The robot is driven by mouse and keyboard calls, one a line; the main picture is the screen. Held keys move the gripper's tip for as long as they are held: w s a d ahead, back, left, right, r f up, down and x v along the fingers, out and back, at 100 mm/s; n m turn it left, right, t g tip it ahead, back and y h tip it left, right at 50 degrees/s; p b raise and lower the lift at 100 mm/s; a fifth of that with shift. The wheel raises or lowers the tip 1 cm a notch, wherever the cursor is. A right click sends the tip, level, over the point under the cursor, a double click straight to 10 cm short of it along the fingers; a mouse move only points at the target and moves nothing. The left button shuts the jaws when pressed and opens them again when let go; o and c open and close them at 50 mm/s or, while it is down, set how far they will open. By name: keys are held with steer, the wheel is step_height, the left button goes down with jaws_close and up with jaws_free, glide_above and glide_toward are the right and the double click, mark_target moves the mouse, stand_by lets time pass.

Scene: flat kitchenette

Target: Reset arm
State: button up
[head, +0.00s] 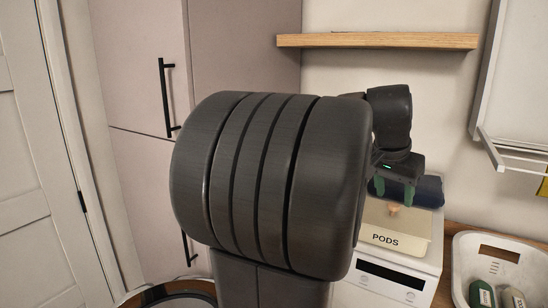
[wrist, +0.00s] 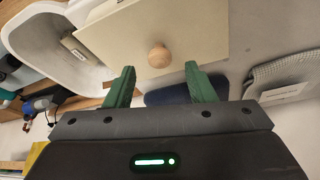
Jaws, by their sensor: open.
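My gripper (head: 394,197) is at the right of the head view, above the beige box marked PODS (head: 400,240). Its two green fingers are spread apart, and it also shows in the wrist view (wrist: 160,70). Nothing is held between the fingers. A round wooden knob (wrist: 159,55) on the pale box shows just beyond the fingertips in the wrist view, apart from them. My large dark arm link fills the middle of the head view and hides what lies behind it.
A dark blue object (head: 428,190) lies behind the gripper. The box stands on a white appliance (head: 392,284). A white basket (head: 465,262) with several items stands to the right. A wooden shelf (head: 375,41) and a white wall rack (head: 510,80) are above. Tall cabinets (head: 130,60) stand left.

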steer(key=x, duration=0.2)
steer(key=shift+w+d+f, duration=0.1)
steer(key=shift+d+f, duration=0.05)
steer(key=shift+f, duration=0.15)
steer(key=shift+r, duration=0.15)
steer(key=v, duration=1.4)
steer(key=x, duration=1.4)
step_height(320, 180, up, 3)
steer(key=shift+f+p, duration=0.2)
steer(key=shift+p, duration=0.65)
steer(key=s+a, duration=0.1)
steer(key=s+a+b, duration=0.1)
steer(key=a, duration=0.1)
steer(key=s+a, duration=0.1)
steer(key=shift+a+f+b, duration=0.2)
steer(key=shift+f+b, duration=0.05)
steer(key=shift+b, duration=0.1)
steer(key=shift+s+a+r, duration=0.1)
steer(key=shift+s+a, duration=0.45)
steer(key=shift+a, duration=0.1)
